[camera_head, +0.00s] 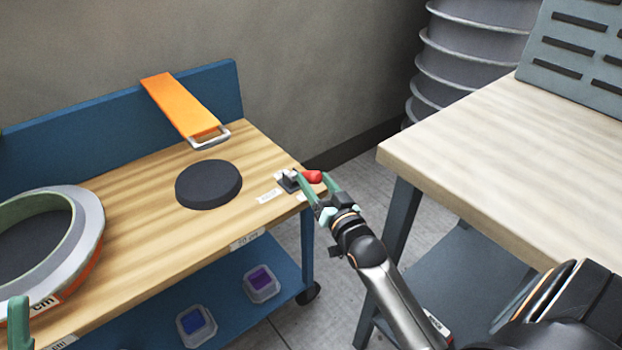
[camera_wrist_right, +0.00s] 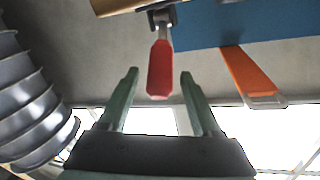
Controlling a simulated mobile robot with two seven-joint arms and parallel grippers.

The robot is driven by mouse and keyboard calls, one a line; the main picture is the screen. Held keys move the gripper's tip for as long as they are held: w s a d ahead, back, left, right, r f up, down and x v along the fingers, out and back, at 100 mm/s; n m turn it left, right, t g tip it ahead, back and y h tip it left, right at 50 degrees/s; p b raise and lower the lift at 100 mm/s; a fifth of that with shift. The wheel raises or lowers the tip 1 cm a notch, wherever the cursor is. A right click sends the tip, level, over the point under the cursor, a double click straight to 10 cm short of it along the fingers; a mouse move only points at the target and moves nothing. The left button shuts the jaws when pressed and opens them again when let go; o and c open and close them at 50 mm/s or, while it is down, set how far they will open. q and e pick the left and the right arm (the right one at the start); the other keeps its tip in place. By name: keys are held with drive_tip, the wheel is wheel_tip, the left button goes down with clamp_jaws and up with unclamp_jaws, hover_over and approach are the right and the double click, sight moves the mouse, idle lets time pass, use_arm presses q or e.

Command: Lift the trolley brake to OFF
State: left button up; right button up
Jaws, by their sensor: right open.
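The trolley (camera_head: 130,240) has a wooden top and a blue back panel. Its brake lever has a red handle (camera_head: 312,176) on a small dark bracket (camera_head: 288,182) at the right end of the top. In the right wrist view the red handle (camera_wrist_right: 160,72) hangs from a grey shaft between the green fingertips. My right gripper (camera_head: 316,183) is open, with one finger on each side of the handle; contact cannot be told. Only a green finger of my left gripper (camera_head: 18,318) shows, at the bottom left.
A wooden bench (camera_head: 510,150) stands right, beyond a floor gap.

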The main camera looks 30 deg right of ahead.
drive_tip(key=shift+w+d, duration=0.2)
drive_tip(key=shift+w, duration=1)
clamp_jaws()
idle(0.6)
